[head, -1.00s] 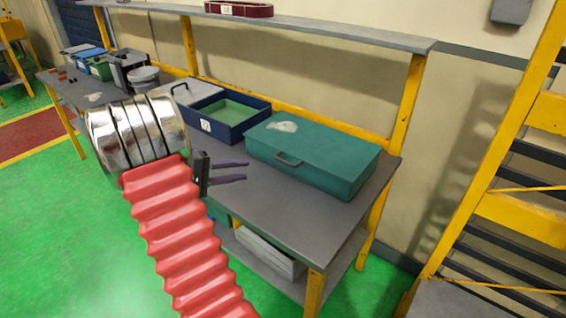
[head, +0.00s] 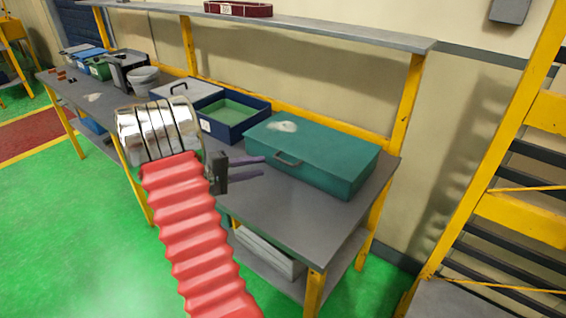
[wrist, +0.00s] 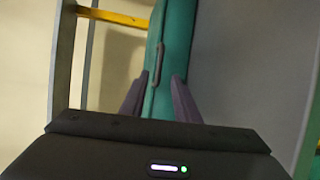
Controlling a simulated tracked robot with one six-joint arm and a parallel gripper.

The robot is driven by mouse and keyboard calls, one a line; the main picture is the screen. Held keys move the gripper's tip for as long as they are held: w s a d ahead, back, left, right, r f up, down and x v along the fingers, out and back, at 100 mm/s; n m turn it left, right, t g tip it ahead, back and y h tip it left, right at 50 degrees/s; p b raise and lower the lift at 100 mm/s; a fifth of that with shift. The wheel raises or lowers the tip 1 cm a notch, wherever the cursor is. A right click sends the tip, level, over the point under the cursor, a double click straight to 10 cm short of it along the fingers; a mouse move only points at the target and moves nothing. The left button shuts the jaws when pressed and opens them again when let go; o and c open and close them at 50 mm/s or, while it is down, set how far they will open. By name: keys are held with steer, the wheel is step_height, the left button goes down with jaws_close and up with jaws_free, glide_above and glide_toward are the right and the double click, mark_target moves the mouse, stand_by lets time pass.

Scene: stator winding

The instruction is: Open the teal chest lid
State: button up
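The teal chest (head: 318,160) stands on the grey workbench toward its right end, with its lid down. A dark handle (head: 289,160) is on its front face, and a pale patch shows on the lid. My gripper (head: 264,167) is open and empty, its two purple fingers pointing right toward the handle, a short gap from it. In the wrist view the chest (wrist: 176,50) runs up the middle, with the handle (wrist: 158,62) ahead of and between the spread fingers (wrist: 156,98).
A blue open bin (head: 228,122) with a green inside stands left of the chest. A grey case (head: 190,92) and a bucket (head: 144,78) are farther left. The workbench (head: 300,220) is clear in front of the chest. A shelf (head: 330,32) runs above at the back.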

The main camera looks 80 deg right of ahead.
mark_target(283, 162)
steer(key=x, duration=1)
steer(key=shift+s+d+f, duration=0.15)
steer(key=shift+s, duration=0.05)
jaws_close()
stand_by(0.4)
